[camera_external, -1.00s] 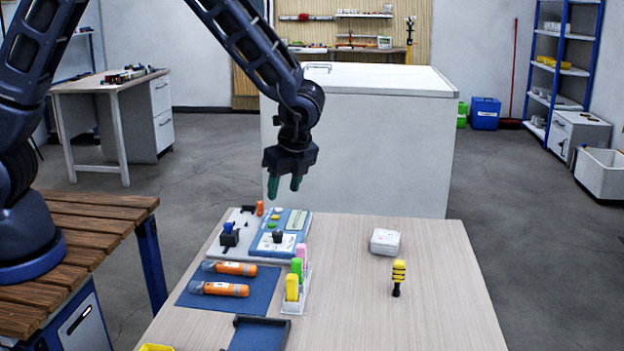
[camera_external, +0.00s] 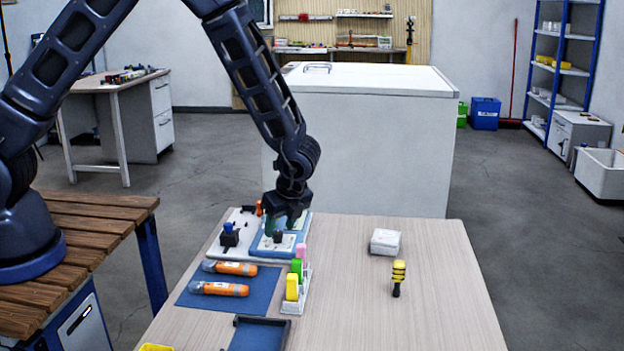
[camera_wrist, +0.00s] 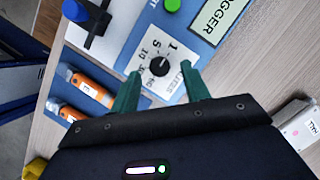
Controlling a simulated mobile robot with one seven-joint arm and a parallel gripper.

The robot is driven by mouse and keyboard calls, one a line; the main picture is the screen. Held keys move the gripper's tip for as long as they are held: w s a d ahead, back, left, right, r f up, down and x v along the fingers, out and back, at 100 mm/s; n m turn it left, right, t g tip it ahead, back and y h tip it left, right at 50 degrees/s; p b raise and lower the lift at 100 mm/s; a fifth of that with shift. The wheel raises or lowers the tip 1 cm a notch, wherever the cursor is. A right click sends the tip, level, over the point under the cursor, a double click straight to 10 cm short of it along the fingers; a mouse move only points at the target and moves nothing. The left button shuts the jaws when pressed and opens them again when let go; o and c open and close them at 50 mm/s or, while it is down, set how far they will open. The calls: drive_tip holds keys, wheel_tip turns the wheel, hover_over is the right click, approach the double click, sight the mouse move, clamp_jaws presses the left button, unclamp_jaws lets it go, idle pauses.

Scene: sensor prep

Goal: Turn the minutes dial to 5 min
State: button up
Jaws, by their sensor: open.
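The minutes dial is a small black knob (camera_wrist: 159,67) on a white printed plate (camera_wrist: 142,52) with numbers such as 1, 5, 10 and 30 around it, in the wrist view. The plate is on a blue logger panel (camera_wrist: 180,32) at the table's far left. The knob also shows in the external view (camera_external: 278,237). My gripper (camera_wrist: 160,82) is open, its two green fingers apart on either side of the knob and slightly short of it in the picture. In the external view my gripper (camera_external: 283,226) is low over the panel. I cannot tell whether the fingers touch the knob.
A blue-knobbed black switch (camera_external: 229,236) stands left of the panel. A rack (camera_external: 297,300) holds coloured items. A white box (camera_external: 385,242) and a yellow-black tool (camera_external: 398,278) stand right; the table between is clear.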

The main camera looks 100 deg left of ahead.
drive_tip(key=shift+s+a+f, duration=0.2)
drive_tip(key=shift+f, duration=0.35)
drive_tip(key=c, duration=1)
drive_tip(key=shift+n, duration=0.4)
drive_tip(key=n, duration=0.1)
drive_tip(key=n+g+h, duration=0.1)
drive_tip(key=n, duration=0.1)
drive_tip(key=shift+w+a+n, duration=0.15)
drive_tip(key=shift+n, duration=0.15)
drive_tip(key=shift+a+n+h, duration=0.2)
drive_tip(key=shift+n+h, duration=0.9)
drive_tip(key=shift+n, duration=1.1)
drive_tip(key=shift+w, duration=0.1)
